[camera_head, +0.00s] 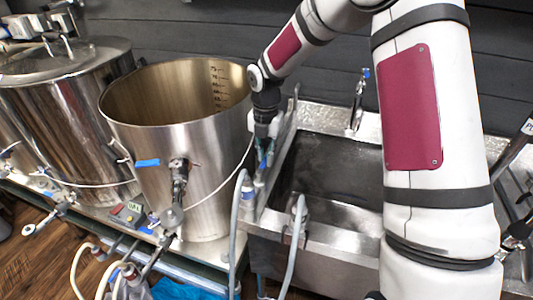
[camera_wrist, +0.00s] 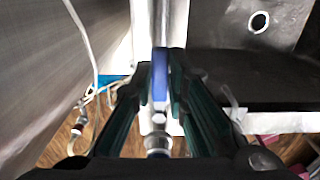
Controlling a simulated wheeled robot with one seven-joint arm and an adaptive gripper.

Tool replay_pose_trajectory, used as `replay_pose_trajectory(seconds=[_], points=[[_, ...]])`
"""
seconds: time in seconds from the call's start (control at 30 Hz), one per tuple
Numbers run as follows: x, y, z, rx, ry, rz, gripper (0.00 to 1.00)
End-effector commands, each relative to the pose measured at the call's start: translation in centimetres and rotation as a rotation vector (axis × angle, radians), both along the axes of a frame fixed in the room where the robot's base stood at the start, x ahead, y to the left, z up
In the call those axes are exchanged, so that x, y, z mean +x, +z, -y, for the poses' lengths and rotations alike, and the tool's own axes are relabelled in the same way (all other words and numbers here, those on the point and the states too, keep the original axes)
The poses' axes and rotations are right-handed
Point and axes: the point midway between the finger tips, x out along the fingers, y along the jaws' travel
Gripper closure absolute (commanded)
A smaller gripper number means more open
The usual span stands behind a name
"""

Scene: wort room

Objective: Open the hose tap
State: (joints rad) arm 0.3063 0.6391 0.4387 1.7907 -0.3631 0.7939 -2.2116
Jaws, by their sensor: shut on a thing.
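My gripper (camera_head: 263,150) reaches down at the left edge of the sink, beside the open steel kettle. In the wrist view, my gripper (camera_wrist: 160,88) has its two dark green fingers shut on a blue tap handle (camera_wrist: 160,87), one finger on each side. The hose tap (camera_wrist: 158,142) shows as a metal fitting below the handle, between the fingers. In the head view, the tap is mostly hidden by my gripper, and how far the handle is turned cannot be told.
The open steel kettle (camera_head: 185,150) stands close on the left, with a valve (camera_head: 178,172) on its front. The steel sink (camera_head: 325,170) lies to the right, with a faucet (camera_head: 358,100) behind. Grey hoses (camera_head: 236,230) hang in front. A lidded kettle (camera_head: 75,100) stands farther left.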

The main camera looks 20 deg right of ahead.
Motion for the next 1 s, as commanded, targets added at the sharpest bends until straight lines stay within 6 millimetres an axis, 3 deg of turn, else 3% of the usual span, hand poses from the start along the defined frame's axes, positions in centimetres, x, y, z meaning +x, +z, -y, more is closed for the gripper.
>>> replay_pose_trajectory(seconds=[0.2, 0.23, 0.3, 0.7, 0.87, 1.0], points=[[0.1, 0.1, -0.2, 0.0, 0.008, 0.005, 1.0], [0.1, 0.1, -0.2, 0.0, 0.008, 0.005, 0.81], [0.1, 0.1, -0.2, 0.0, 0.007, 0.005, 0.66], [0.1, 0.5, 0.0, 0.0, 0.002, 0.004, 0.66], [0.1, 2.8, 0.0, 0.0, 0.002, 0.007, 0.66], [0.2, 5.8, 0.0, 0.001, 0.002, 0.008, 0.66]])
